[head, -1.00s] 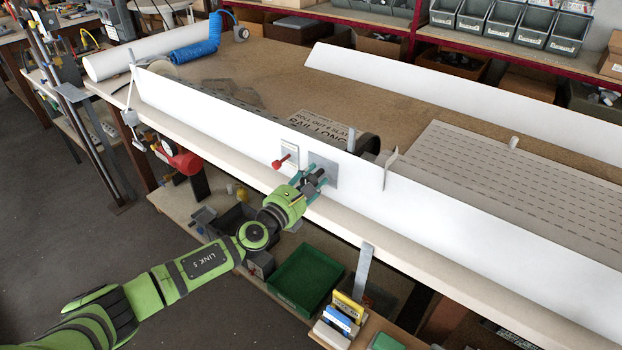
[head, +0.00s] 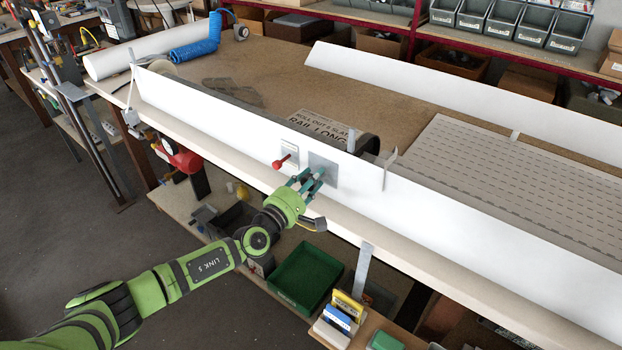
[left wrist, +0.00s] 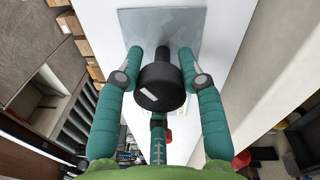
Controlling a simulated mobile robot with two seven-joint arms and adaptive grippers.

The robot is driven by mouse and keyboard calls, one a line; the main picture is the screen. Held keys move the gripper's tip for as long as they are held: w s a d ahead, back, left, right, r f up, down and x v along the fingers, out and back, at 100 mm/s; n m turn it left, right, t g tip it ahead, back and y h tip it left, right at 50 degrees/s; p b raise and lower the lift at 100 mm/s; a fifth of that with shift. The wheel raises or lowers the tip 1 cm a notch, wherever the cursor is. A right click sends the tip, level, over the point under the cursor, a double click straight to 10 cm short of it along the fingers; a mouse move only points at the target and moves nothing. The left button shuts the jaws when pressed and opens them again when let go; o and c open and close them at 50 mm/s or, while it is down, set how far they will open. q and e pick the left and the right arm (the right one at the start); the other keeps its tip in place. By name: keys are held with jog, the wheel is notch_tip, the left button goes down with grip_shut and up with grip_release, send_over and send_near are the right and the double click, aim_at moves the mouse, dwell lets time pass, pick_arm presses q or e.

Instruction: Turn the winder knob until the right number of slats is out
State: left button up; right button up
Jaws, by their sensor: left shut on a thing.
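The winder knob (left wrist: 162,88) is a black cylinder on a grey square plate (left wrist: 165,28) in the left wrist view. The plate (head: 323,170) also shows on the long white panel in the head view. My left gripper (head: 315,178) is shut on the knob, its teal fingers on either side of it. In the head view the fingers mostly hide the knob. A pale slatted sheet (head: 480,160) lies on the bench behind the panel at right. My right gripper is not in view.
A red-knobbed lever (head: 280,163) sticks out of the white panel just left of the plate. A green tray (head: 306,278) and upright boxes (head: 340,315) stand below the bench edge. A blue coil (head: 196,50) lies at the back left.

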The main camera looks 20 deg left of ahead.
pick_arm(q)
jog(key=shift+d+r+m, duration=0.1)
jog(key=shift+m, duration=1.5)
jog(key=o, duration=1.2)
jog(key=shift+c, duration=0.2)
jog(key=shift+s, duration=0.1)
jog(key=shift+s+f, duration=0.2)
jog(key=shift+s, duration=0.05)
jog(key=v, duration=1.1)
jog(key=shift+a, duration=0.25)
jog(key=shift+s, duration=0.15)
